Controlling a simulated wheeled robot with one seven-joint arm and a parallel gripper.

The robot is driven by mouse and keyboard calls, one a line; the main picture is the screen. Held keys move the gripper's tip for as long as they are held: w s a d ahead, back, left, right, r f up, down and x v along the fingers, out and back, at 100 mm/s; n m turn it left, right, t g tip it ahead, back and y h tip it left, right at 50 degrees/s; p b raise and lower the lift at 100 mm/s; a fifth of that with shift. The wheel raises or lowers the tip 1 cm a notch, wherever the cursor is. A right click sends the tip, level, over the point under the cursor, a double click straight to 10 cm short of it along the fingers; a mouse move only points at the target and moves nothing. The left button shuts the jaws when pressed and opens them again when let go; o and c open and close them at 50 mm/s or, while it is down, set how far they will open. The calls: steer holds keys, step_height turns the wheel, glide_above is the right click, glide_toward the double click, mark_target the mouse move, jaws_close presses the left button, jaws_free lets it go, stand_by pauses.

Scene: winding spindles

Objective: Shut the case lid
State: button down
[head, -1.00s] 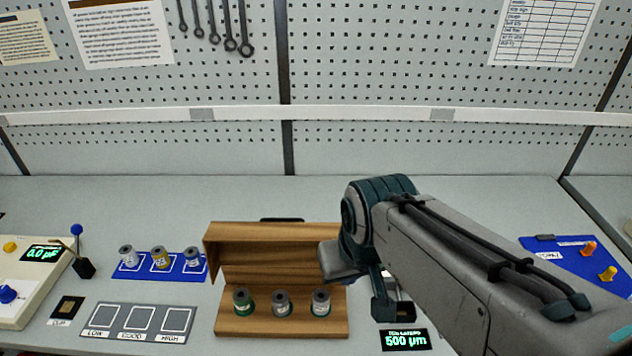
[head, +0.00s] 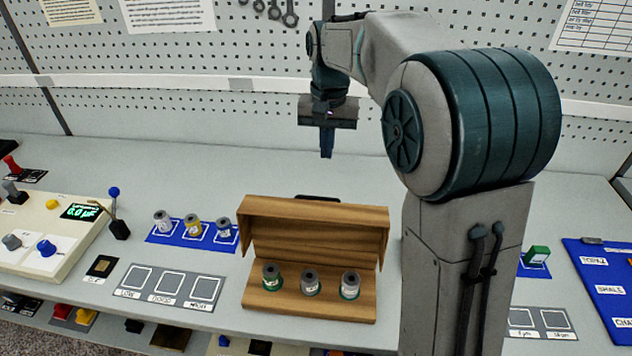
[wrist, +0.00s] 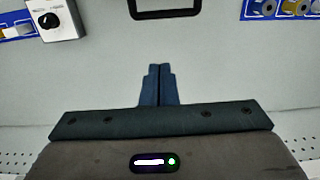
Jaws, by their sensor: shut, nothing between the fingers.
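The wooden case (head: 308,302) stands on the bench in the head view with its lid (head: 314,231) raised at the back. Three spindles with green or grey bases stand in a row in it, among them the middle spindle (head: 310,283). My gripper (head: 326,156) is shut and empty, pointing down above the bench behind the case, higher than the lid. In the wrist view my gripper's fingers (wrist: 158,84) are together over bare bench. A black handle-like frame (wrist: 165,14) shows at the top there; in the head view a dark piece (head: 318,198) shows behind the lid.
A blue mat (head: 160,238) with three spindles lies left of the case. A grey tray (head: 170,287) with marked squares lies in front of it. A gauge box (head: 50,235) stands at far left. The pegboard (head: 220,75) rises behind the bench. Bench behind the case is clear.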

step_height(320, 180, down, 9)
steer(key=s+a+p, duration=0.2)
steer(key=shift+f+p, duration=0.15)
steer(key=shift+p, duration=0.2)
steer(key=shift+s, duration=0.15)
stand_by(0.3)
steer(key=shift+s+a+r+b, duration=0.1)
steer(key=shift+s+r+b, duration=0.2)
steer(key=shift+b, duration=0.4)
